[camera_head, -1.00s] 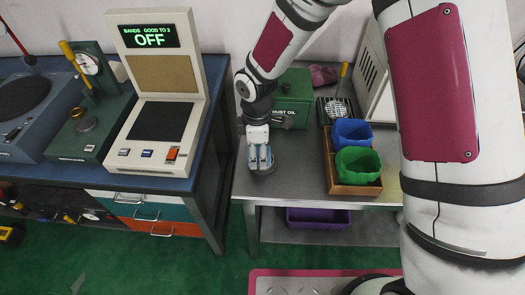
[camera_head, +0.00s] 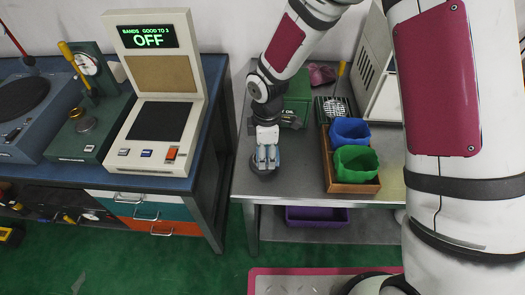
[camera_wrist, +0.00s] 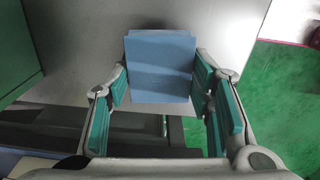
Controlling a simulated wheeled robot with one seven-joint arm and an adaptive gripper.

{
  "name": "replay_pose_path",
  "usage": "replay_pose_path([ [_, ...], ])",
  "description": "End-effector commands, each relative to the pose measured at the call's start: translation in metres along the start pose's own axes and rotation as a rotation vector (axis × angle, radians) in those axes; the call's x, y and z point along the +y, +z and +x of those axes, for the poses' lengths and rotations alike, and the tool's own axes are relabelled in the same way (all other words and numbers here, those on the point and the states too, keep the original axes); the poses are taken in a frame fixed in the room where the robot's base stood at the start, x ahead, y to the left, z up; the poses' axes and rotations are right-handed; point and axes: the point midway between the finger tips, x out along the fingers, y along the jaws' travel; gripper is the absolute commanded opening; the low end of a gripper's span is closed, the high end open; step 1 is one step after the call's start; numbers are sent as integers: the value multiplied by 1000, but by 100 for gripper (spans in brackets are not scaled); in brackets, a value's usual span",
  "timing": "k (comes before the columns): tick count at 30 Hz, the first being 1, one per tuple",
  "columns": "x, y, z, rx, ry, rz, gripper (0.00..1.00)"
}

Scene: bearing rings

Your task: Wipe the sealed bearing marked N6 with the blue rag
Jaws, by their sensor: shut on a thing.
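My gripper (camera_head: 267,165) is over the front left part of the grey metal table in the head view. In the wrist view my gripper (camera_wrist: 160,88) is shut on the blue rag (camera_wrist: 160,66), a flat, square blue piece held between the two fingers. A dark round thing (camera_head: 264,174) shows at the fingertips in the head view, mostly hidden by the gripper. I cannot tell whether it is the bearing, nor whether the rag touches it. No N6 mark is readable.
A wooden tray (camera_head: 352,188) with blue (camera_head: 349,131) and green (camera_head: 356,163) bins stands to the right. A green oil box (camera_head: 298,97) is behind the gripper. A blue bench (camera_head: 190,184) with a tester reading OFF (camera_head: 149,37) is left, across a gap.

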Motion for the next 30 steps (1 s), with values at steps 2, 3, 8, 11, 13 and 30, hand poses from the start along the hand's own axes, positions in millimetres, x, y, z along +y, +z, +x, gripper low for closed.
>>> replay_pose_path([
  [2,0,0,0,0,-1,0,25],
  [3,0,-1,1,0,-1,0,25],
  [8,2,-7,2,0,-1,-1,25],
  [11,3,-11,2,0,-1,-2,25],
  [13,4,-14,2,0,-2,-2,25],
  [30,7,-28,3,1,-3,0,25],
])
